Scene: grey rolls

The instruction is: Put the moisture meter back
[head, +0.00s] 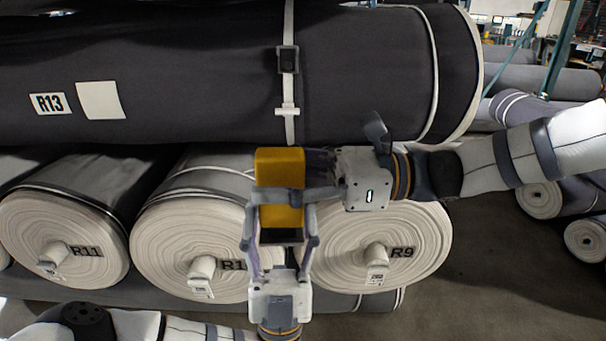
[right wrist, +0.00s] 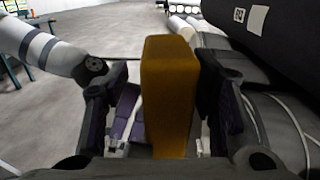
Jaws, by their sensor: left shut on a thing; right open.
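The moisture meter is a yellow block with a dark lower end (head: 279,165). It stands upright in front of the rolls in the head view. My left gripper (head: 281,208) reaches up from below and is shut on its lower part. My right gripper (head: 308,178) comes in from the right, with its fingers open around the upper part. In the right wrist view the meter (right wrist: 168,95) stands between the open right fingers, with a gap at the left finger; contact at the right finger is unclear. Parts of my left gripper (right wrist: 125,115) show behind it.
The dark roll R13 (head: 200,60) lies across the top, with a white strap and black buckle-like piece (head: 287,59). Below are rolls R11 (head: 65,235), a partly hidden one (head: 175,235) and R9 (head: 420,235). Floor (head: 490,280) is clear at lower right.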

